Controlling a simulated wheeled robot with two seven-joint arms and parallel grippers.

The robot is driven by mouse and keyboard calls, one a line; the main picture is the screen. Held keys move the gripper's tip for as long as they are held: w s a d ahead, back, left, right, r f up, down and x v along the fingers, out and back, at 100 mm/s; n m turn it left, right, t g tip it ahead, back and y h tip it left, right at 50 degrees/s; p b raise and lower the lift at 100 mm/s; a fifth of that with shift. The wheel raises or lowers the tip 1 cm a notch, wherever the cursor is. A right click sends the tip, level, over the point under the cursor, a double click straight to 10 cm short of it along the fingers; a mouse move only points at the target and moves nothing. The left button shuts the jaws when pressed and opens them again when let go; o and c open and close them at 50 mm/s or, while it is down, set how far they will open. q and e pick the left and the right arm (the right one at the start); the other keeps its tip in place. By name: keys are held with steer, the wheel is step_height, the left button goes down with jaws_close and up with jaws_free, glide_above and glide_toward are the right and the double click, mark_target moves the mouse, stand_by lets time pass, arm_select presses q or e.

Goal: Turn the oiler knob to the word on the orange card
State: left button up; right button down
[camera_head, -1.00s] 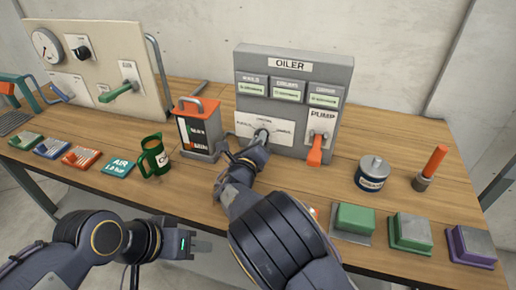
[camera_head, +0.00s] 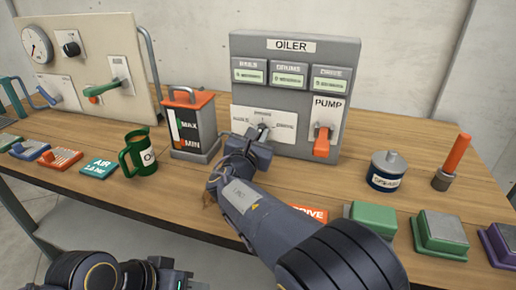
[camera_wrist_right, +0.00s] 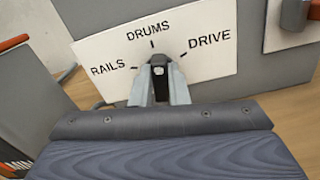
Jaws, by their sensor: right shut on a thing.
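The grey oiler box (camera_head: 228,85) stands at the back of the table. Its white dial plate (camera_wrist_right: 105,50) reads RAILS, DRUMS and DRIVE from left to right. My right gripper (camera_wrist_right: 158,80) is shut on the small dark oiler knob (camera_wrist_right: 157,70), one finger on each side. The knob (camera_head: 264,128) is mostly hidden by the hand in the head view, and its exact pointing is hard to tell.
The orange pump lever (camera_head: 322,142) is right of the dial. An oil can (camera_head: 192,140) and green mug (camera_head: 140,153) stand left. A tin (camera_head: 387,170), orange-handled tool (camera_head: 453,160) and colored blocks (camera_head: 440,235) are right.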

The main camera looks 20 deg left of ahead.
steer(key=m+b, duration=0.6)
steer(key=b, duration=0.1)
steer(key=f+m+b, duration=0.1)
steer(key=m+b, duration=0.2)
steer(key=b, duration=0.1)
steer(key=shift+d, duration=0.15)
steer(key=shift+r+m+b, duration=0.15)
steer(key=shift+m+b, duration=1.3)
steer(key=shift+m, duration=0.15)
steer(key=c, duration=1.4)
jaws_free()
steer(key=shift+d+r, duration=0.1)
steer(key=s, duration=0.6)
steer(key=shift+s+a, duration=0.2)
steer(key=shift+s, duration=0.75)
